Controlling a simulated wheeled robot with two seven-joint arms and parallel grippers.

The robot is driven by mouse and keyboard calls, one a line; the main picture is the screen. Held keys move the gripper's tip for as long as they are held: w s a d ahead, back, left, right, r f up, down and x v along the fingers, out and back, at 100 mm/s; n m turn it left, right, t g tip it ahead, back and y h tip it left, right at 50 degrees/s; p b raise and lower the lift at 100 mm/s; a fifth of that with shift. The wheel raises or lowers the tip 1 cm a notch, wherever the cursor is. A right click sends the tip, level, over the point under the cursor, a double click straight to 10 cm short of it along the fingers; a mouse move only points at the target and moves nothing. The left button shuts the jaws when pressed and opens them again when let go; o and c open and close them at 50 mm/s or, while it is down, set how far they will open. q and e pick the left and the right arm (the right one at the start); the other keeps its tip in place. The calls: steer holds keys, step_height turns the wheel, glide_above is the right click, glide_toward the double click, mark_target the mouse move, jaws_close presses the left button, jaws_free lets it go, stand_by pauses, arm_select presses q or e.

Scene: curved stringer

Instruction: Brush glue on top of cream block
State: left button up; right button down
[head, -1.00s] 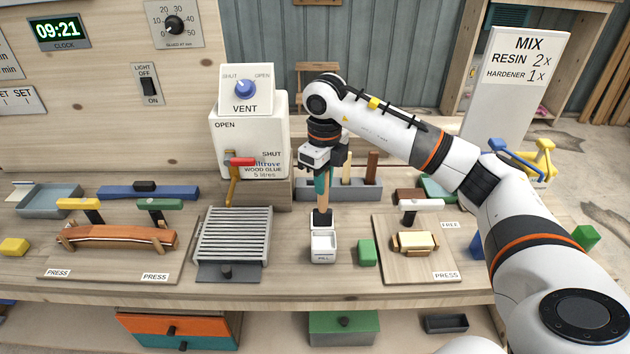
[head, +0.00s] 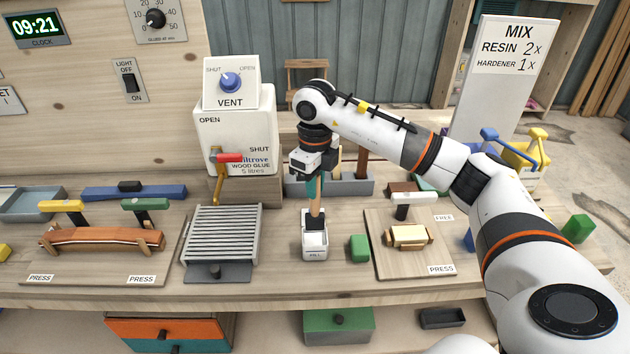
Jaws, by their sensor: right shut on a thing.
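My right gripper (head: 318,178) is shut on a brush (head: 315,208) with a wooden handle and holds it upright, tip down. The brush's dark lower end is at the back part of a small white pot (head: 315,252) on the bench. How deep the tip sits in the pot is hard to tell. The cream block (head: 408,236) lies on a wooden board (head: 385,262) to the right of the pot, near a clamp with a white handle (head: 414,198). Nothing of mine touches the block. My left gripper is out of view.
A green block (head: 359,248) stands between pot and board. A slatted grey rack (head: 222,236) is left of the pot, with the glue container (head: 235,130) and its red-handled tap (head: 228,158) behind. A curved wooden piece (head: 103,238) sits further left.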

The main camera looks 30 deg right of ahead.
mark_target(315, 215)
steer(key=shift+f+b, duration=1.65)
steer(key=shift+f, duration=0.95)
steer(key=shift+f+b, duration=0.9)
steer(key=shift+f, duration=0.4)
steer(key=shift+f+b, duration=0.4)
steer(key=shift+f, duration=0.1)
steer(key=shift+r+p, duration=3.65)
steer(key=shift+r, duration=1.8)
